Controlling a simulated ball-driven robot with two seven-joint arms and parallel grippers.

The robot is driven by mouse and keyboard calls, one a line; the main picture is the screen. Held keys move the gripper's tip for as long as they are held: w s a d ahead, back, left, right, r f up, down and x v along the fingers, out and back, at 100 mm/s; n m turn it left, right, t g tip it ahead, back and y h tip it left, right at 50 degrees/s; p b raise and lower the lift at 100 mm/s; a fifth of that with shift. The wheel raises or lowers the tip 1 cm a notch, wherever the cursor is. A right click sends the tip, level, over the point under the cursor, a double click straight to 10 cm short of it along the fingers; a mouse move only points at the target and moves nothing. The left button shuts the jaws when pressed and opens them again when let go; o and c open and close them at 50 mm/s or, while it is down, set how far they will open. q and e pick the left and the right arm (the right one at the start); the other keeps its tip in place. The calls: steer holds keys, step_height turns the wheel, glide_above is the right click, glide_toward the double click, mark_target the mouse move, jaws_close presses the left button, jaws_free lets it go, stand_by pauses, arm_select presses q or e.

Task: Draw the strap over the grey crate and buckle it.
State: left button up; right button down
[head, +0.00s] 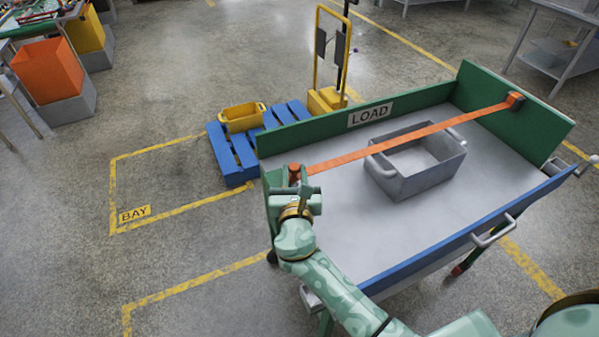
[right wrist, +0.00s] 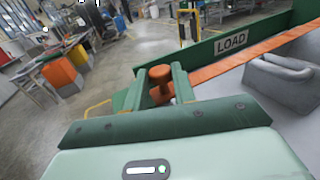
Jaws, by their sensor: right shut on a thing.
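The orange strap (head: 410,138) runs taut from an orange fitting (head: 515,99) on the cart's right end wall, across over the open grey crate (head: 418,178), to the cart's left end. The crate stands on the cart bed and also shows in the right wrist view (right wrist: 285,82). My right gripper (head: 298,183) is at the cart's left end wall, shut on the orange strap end (right wrist: 160,86), whose knob-like top shows between its fingers. The fingers hide most of that end, so I cannot tell whether it is fastened to the wall. My left gripper is not in view.
The cart has a green back wall with a LOAD sign (head: 370,112) and a blue front side (head: 460,232). Behind it are a blue pallet (head: 230,160) with a yellow crate (head: 243,117) and a yellow trolley (head: 330,75). The BAY floor area (head: 180,185) is clear.

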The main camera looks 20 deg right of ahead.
steer(key=shift+a, duration=0.2)
steer(key=c, duration=1.5)
jaws_free()
steer(key=shift+o, duration=0.2)
steer(key=shift+a, duration=0.1)
steer(key=shift+s, duration=0.1)
steer(key=v, duration=1.6)
steer(key=shift+s, duration=0.15)
